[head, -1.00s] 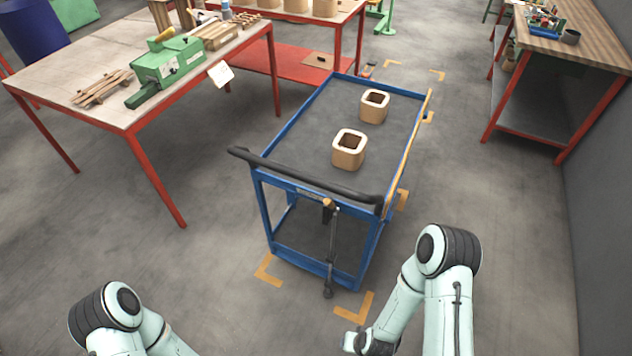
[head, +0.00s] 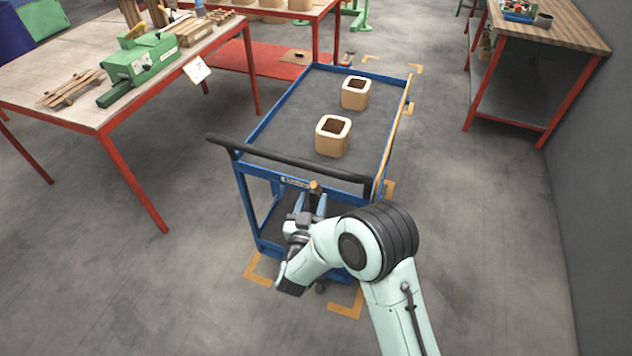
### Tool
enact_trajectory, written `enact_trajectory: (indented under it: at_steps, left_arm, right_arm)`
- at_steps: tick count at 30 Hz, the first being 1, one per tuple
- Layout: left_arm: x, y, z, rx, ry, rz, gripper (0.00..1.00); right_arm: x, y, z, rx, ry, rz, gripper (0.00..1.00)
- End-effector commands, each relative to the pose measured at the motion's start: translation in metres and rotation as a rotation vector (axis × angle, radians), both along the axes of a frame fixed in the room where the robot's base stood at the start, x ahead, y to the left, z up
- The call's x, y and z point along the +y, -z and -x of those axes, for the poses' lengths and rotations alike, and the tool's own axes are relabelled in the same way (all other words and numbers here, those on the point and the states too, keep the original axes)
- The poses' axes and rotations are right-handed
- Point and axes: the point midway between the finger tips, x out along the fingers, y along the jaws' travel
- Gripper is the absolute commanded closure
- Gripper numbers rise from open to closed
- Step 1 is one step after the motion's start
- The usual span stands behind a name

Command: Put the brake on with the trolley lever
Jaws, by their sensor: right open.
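The blue trolley (head: 384,148) stands in the middle with its black push handle (head: 290,160) toward me. The trolley lever (head: 315,186) shows only its orange-brown top, upright below the handle. Most of its shaft is hidden behind my right gripper and arm. My right gripper (head: 311,203) is open at the trolley's near end, its blue-grey fingers pointing at the lever just below its top. I cannot tell whether the fingers touch the lever or stand around it. My left gripper is not in view.
A red-legged table (head: 60,100) with a green machine (head: 140,62) is at left, a workbench (head: 550,35) at right. The floor between is free.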

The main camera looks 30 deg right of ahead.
Motion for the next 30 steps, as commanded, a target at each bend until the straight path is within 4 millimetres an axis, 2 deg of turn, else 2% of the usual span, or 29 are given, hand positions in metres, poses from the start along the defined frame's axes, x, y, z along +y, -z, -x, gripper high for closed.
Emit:
enact_trajectory:
  at_steps: [3,10,15,23,24,28,30]
  left_arm:
    - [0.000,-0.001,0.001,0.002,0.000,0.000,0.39]
    - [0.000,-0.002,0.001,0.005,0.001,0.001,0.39]
    - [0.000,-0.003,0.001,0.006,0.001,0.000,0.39]
    - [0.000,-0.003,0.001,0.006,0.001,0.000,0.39]
    - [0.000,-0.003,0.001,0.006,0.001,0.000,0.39]
    - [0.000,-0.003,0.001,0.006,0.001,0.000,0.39]
    - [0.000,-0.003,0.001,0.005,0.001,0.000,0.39]
  right_arm:
    - [-0.018,0.000,-0.019,0.000,0.004,0.002,0.54]
    - [-0.040,0.001,-0.047,0.000,0.000,0.000,0.54]
    - [-0.047,0.001,-0.055,0.001,-0.001,0.000,0.54]
    - [-0.048,0.001,-0.057,0.002,-0.002,-0.001,0.54]
    - [-0.048,0.001,-0.057,0.002,-0.002,-0.001,0.57]
    - [-0.048,0.001,-0.057,0.002,-0.002,-0.001,0.99]
    - [-0.048,0.001,-0.056,0.002,-0.002,-0.001,1.00]
